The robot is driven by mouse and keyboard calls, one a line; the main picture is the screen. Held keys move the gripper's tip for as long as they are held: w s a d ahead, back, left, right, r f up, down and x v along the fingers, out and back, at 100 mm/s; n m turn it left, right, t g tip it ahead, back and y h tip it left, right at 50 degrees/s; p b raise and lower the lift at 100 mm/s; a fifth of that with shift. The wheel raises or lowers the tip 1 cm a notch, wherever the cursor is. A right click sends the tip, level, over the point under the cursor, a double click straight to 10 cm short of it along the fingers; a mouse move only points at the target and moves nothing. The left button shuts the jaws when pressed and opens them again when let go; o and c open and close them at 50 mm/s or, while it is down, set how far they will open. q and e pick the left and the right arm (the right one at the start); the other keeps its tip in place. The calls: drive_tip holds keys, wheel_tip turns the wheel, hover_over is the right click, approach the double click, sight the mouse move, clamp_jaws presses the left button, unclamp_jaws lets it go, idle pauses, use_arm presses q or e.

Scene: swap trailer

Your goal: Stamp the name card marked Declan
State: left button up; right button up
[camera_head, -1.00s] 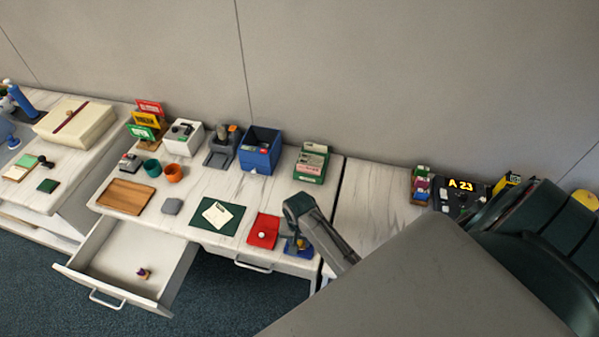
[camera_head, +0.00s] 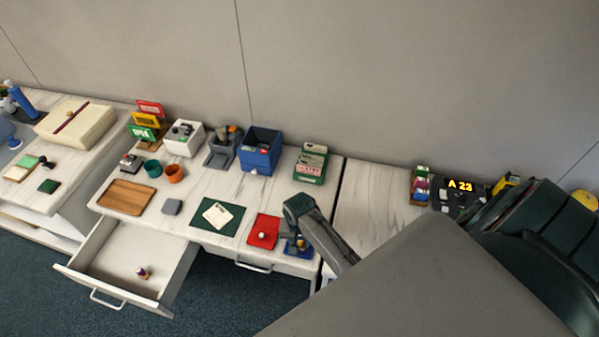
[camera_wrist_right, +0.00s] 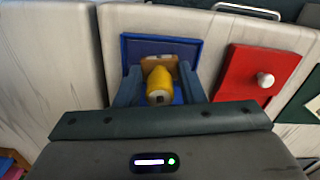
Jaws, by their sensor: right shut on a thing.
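My right gripper (camera_wrist_right: 160,92) is shut on a stamp with a yellow handle (camera_wrist_right: 160,82) and a brown base. It points down over a blue ink pad (camera_wrist_right: 189,47) at the desk's front right corner. I cannot tell whether the stamp touches the pad. In the head view the right gripper (camera_head: 297,238) partly hides the blue pad (camera_head: 304,252). A cream card (camera_head: 217,214) lies on a dark green mat (camera_head: 204,230), left of the right gripper. Its writing is too small to read. My left gripper is not in view.
A red pad (camera_head: 265,229) with a white knob lies beside the blue pad. An open drawer (camera_head: 115,255) with a small object sticks out at the front left. A blue box (camera_head: 258,152) and a green card holder (camera_head: 311,166) stand at the back. Bare desk lies behind the mat.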

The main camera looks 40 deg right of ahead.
drive_tip(key=shift+r, duration=3.5)
